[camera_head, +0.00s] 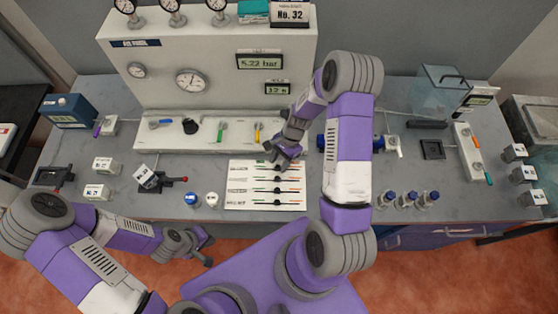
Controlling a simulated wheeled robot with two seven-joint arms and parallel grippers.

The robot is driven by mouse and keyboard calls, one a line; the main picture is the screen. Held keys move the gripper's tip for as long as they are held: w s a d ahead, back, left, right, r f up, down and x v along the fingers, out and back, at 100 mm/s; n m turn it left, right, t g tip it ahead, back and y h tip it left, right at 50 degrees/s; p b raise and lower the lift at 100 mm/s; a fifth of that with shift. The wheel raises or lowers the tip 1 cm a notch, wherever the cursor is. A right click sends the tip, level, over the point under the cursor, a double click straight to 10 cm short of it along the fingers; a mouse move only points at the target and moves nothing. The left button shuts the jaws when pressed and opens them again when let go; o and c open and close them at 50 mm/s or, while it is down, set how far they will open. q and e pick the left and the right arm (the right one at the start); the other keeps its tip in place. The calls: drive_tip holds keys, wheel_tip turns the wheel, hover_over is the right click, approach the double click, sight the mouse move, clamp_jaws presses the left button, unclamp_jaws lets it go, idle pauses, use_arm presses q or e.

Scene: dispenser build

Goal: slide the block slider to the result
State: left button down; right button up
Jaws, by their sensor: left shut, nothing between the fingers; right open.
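A white slider board (236,197) lies on the grey bench, with several printed rows. My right gripper (281,157) is open over the board's top edge and hides part of the top row. I cannot tell whether it touches a knob. My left gripper (205,251) is shut and empty in front of the bench's front edge, away from the board.
A white gauge panel (220,75) with displays stands behind, with a valve strip (205,143) at its foot. Small bottles (406,199) stand right of my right arm. A clear box (437,92) stands back right.

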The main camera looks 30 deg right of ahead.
drive_tip(key=shift+s+f, duration=0.15)
drive_tip(key=shift+c, duration=0.4)
clamp_jaws()
